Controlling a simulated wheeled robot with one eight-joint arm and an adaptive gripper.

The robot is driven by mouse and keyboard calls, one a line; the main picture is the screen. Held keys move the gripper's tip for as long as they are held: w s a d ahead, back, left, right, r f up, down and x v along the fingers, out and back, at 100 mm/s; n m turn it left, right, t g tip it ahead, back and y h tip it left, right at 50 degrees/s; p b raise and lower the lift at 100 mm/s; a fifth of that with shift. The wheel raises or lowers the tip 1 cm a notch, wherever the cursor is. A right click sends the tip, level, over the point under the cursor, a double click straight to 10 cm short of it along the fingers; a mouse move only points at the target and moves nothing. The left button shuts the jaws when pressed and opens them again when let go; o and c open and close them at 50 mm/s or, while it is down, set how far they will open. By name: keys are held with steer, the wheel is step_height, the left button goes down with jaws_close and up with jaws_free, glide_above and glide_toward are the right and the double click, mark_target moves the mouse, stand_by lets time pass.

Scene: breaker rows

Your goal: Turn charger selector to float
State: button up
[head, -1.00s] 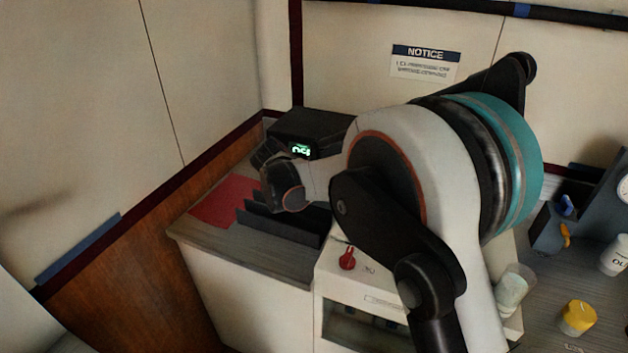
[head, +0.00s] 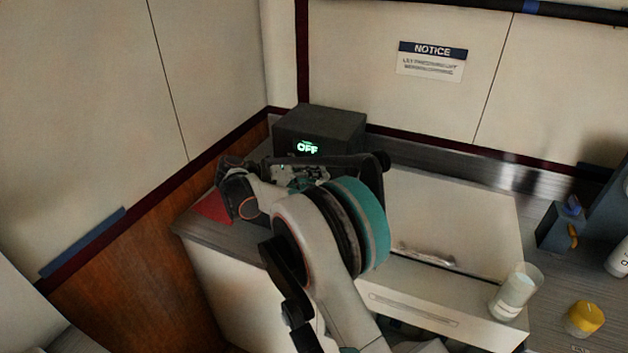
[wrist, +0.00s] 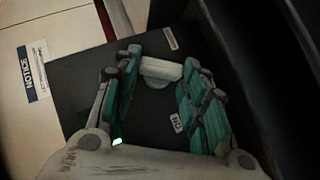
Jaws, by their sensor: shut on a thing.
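The charger is a dark grey box (head: 345,125) in the back corner of the counter, with a green display (head: 307,147) reading OFF. Its selector, a pale bar-shaped knob (wrist: 162,70), shows on the dark face in the wrist view. My gripper (wrist: 160,62) has its teal-padded fingers on either side of the knob, fingertips closed on its two ends. In the head view my arm hides the knob and most of the box's lower front.
A red mat (head: 213,208) lies left of my arm. To the right are a white cabinet top (head: 455,215), a clear cup (head: 515,290) and a yellow-capped jar (head: 585,318). Walls close in behind and left of the charger. A notice sign (head: 432,61) hangs on the back wall.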

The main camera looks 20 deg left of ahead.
steer(key=shift+a+f+n+h, duration=0.2)
steer(key=shift+n+h, duration=0.2)
steer(key=shift+h, duration=0.2)
steer(key=shift+t+b, duration=0.3)
steer(key=o, duration=1.1)
steer(key=shift+c, duration=0.2)
steer(key=shift+d, duration=0.1)
